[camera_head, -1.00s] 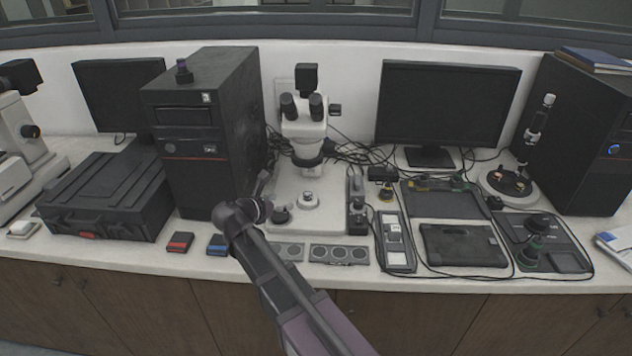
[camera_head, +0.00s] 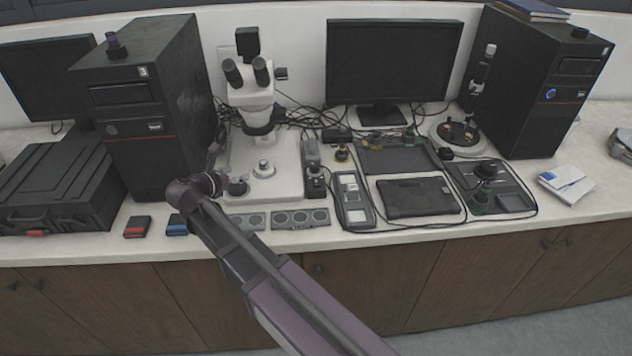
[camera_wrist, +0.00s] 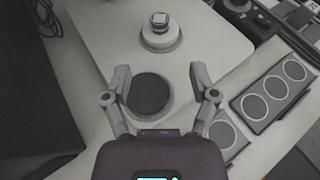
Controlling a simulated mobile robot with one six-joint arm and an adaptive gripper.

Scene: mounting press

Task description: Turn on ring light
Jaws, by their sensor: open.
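The microscope (camera_head: 252,88) stands on a pale base against the back wall. A dark ring (camera_head: 258,122) surrounds the lower end of its head; I cannot tell whether it is lit. A round black knob (camera_head: 238,187) sits at the base's front left corner. The wrist view shows this black knob (camera_wrist: 150,93) from above, between the spread fingers of my gripper (camera_wrist: 158,75). The gripper is open and empty, and I cannot tell its height above the knob. In the head view, my arm hides part of the area left of the knob.
A round stage piece (camera_wrist: 160,32) sits on the base beyond the knob. A grey panel with round pads (camera_head: 301,218) lies to the front right. A small control box (camera_head: 315,182) with cables stands right of the base. A black computer tower (camera_head: 150,110) rises close on the left.

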